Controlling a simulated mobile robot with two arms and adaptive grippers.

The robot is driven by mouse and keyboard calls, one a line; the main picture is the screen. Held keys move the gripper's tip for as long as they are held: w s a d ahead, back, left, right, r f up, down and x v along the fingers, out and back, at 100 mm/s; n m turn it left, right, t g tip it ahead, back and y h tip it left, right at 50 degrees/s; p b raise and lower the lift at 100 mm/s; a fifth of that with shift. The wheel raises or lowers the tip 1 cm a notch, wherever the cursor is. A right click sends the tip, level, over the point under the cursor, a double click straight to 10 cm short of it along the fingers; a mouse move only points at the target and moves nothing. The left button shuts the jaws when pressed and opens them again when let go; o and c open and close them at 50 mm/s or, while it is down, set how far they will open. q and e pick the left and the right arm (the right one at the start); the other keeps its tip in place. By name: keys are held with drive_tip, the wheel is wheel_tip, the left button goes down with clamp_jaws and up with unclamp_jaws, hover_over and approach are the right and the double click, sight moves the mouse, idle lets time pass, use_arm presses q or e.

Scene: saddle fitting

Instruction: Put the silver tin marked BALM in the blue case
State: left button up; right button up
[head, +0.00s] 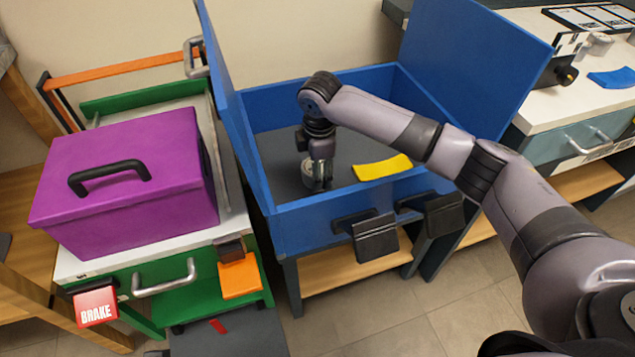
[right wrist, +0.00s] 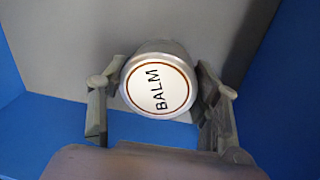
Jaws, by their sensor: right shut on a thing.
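The silver tin marked BALM (right wrist: 158,88) has a white lid with a dark ring and shows between the two fingers of my right gripper (right wrist: 160,115) in the right wrist view. In the head view the tin (head: 308,171) shows partly behind the right gripper (head: 318,178), which points down inside the open blue case (head: 335,212). The right gripper is shut on the tin, low over the grey floor of the case. I cannot tell whether the tin touches that floor. My left gripper is not in view.
A yellow piece (head: 383,168) lies in the case, right of the gripper. The case's raised blue lids (head: 478,60) flank it. A purple box (head: 130,185) stands on a green cart (head: 190,290) at left. A white-topped bench (head: 575,105) is at right.

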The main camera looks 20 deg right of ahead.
wheel_tip(320, 180, down, 4)
drive_tip(key=shift+f+b, duration=0.1)
drive_tip(key=shift+b, duration=0.4)
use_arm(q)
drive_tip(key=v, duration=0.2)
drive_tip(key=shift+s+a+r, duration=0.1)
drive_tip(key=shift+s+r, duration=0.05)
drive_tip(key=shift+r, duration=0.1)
use_arm(e)
drive_tip(key=o, duration=1.3)
drive_tip(key=shift+r, duration=0.3)
drive_tip(key=r+p, duration=0.1)
drive_tip(key=r, duration=0.2)
drive_tip(key=r+p, duration=0.1)
drive_tip(key=r, duration=0.2)
drive_tip(key=s+r+p, duration=0.1)
drive_tip(key=r, duration=0.3)
drive_tip(key=shift+a+r, duration=0.1)
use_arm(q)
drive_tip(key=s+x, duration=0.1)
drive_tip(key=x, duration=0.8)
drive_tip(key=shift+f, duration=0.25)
use_arm(e)
drive_tip(key=shift+s+r, duration=0.1)
drive_tip(key=shift+r, duration=0.55)
